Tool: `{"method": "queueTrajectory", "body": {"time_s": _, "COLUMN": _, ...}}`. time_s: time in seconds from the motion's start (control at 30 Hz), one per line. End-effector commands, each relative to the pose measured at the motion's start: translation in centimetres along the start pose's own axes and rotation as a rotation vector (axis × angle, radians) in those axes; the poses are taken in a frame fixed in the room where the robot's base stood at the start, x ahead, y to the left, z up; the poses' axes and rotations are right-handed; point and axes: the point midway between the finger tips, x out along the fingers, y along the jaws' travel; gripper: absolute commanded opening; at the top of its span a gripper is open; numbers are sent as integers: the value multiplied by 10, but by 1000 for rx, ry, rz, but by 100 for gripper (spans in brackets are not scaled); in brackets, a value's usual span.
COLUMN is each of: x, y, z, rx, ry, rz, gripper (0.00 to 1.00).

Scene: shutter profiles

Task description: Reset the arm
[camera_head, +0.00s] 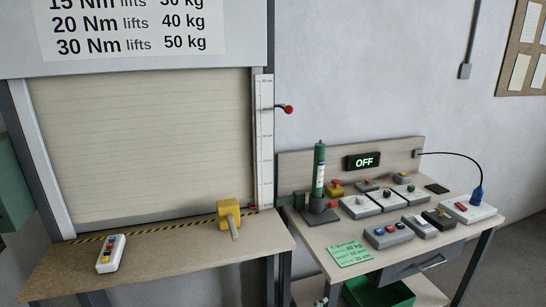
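My gripper is not in view, and no part of my arm can be made out for sure. The roller shutter (140,150) is down behind the left bench, with a striped yellow and black edge at its foot. A red-knobbed lever (288,109) sticks out from the wall beside the upright scale (265,140). A dark green cylinder (319,170) stands upright on a dark base on the right bench.
The left bench (190,262) carries a yellow block with a handle (229,217) and a button remote (111,253). The right bench carries several control boxes, a green card (349,253) and an OFF display (363,161). A green bin (378,293) stands below.

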Motion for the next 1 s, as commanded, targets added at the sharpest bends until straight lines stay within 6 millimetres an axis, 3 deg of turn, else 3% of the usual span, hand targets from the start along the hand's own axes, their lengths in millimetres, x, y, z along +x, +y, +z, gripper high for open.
{"method": "queueTrajectory", "body": {"time_s": 0.03, "x": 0, "y": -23, "z": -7, "rx": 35, "ry": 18, "rz": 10, "gripper": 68}}
{"method": "queueTrajectory", "body": {"time_s": 0.1, "x": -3, "y": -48, "z": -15, "rx": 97, "ry": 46, "rz": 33, "gripper": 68}}
{"method": "queueTrajectory", "body": {"time_s": 0.47, "x": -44, "y": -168, "z": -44, "rx": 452, "ry": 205, "rz": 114, "gripper": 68}}
{"method": "queueTrajectory", "body": {"time_s": 0.7, "x": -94, "y": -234, "z": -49, "rx": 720, "ry": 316, "rz": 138, "gripper": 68}}
{"method": "queueTrajectory", "body": {"time_s": 1.0, "x": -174, "y": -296, "z": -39, "rx": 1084, "ry": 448, "rz": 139, "gripper": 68}}
